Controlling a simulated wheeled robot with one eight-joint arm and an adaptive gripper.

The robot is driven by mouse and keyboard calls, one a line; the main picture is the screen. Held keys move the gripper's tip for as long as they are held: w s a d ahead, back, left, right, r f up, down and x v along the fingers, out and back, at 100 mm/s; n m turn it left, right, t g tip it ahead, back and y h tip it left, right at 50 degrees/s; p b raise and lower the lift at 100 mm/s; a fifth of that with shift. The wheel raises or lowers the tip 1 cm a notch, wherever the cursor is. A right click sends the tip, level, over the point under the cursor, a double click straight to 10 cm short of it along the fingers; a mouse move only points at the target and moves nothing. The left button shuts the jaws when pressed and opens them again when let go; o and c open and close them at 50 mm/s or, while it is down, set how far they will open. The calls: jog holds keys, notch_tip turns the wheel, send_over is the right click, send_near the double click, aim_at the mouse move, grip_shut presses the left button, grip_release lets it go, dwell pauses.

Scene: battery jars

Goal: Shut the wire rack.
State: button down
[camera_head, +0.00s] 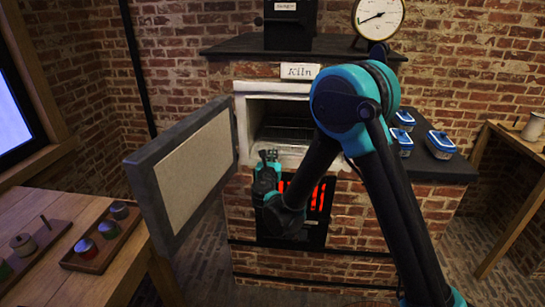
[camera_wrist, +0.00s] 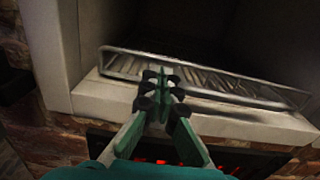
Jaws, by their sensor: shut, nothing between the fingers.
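The wire rack (camera_wrist: 215,82) is a metal grid inside the kiln's open chamber. In the wrist view its front rail lies along the pale sill of the opening. In the head view the rack (camera_head: 287,133) shows dimly inside the dark chamber, partly hidden by my arm. My gripper (camera_head: 268,157) is at the front of the opening, near the sill. In the wrist view the closed fingertips (camera_wrist: 163,80) overlap the left part of the rack's front rail. I cannot tell whether they touch it. Nothing is held between them.
The kiln door (camera_head: 187,177) stands wide open on the left. A wooden table (camera_head: 30,205) with a tray of jars (camera_head: 100,240) is at the left. Blue-and-white containers (camera_head: 441,142) stand on the dark ledge at the right.

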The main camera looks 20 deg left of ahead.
jog(key=shift+x, duration=2.1)
jog(key=shift+r, duration=0.1)
